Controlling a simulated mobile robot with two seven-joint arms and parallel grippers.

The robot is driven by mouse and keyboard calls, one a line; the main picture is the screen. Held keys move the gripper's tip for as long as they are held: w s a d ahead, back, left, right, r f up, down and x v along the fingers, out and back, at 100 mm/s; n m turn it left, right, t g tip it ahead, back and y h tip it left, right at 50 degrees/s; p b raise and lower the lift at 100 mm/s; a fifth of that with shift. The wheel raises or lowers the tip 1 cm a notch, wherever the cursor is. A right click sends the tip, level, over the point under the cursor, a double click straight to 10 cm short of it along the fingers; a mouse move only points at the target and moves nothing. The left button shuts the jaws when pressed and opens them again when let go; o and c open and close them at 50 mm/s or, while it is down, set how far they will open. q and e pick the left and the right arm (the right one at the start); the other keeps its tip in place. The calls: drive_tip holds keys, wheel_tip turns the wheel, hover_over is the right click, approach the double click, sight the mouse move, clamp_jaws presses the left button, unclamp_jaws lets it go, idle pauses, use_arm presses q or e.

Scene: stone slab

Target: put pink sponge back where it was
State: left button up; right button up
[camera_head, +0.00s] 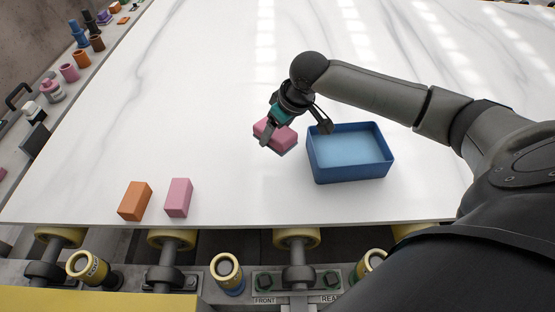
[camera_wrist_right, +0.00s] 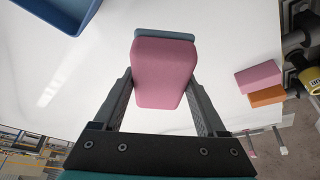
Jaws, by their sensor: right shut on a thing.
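My right gripper (camera_wrist_right: 163,105) is shut on the pink sponge (camera_head: 274,135), a pink block with a blue-grey layer on one face. In the right wrist view the pink sponge (camera_wrist_right: 163,70) sits between the two fingers. In the head view the gripper (camera_head: 275,130) and sponge are just left of the blue bin (camera_head: 350,172), apparently above the white slab; the exact height is hard to tell. The bin is open and looks empty inside. My left gripper is not in view.
A pink block (camera_head: 178,198) and an orange block (camera_head: 135,201) stand near the slab's front edge at left. The white slab (camera_head: 180,100) is clear between them and the bin. Rollers (camera_head: 297,238) line the front. Several coloured items (camera_head: 69,72) sit beyond the left edge.

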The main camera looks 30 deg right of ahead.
sight(291, 139)
wheel_tip(291, 139, down, 10)
drive_tip(key=shift+f+b, duration=0.1)
drive_tip(key=shift+b, duration=1.05)
drive_tip(key=shift+f, duration=0.15)
drive_tip(key=shift+f, duration=0.15)
drive_tip(key=o, duration=1.1)
drive_tip(key=shift+r, duration=0.25)
drive_tip(key=p+v, duration=0.3)
drive_tip(key=v, duration=0.7)
drive_tip(key=shift+r, duration=0.2)
drive_tip(key=shift+v, duration=0.8)
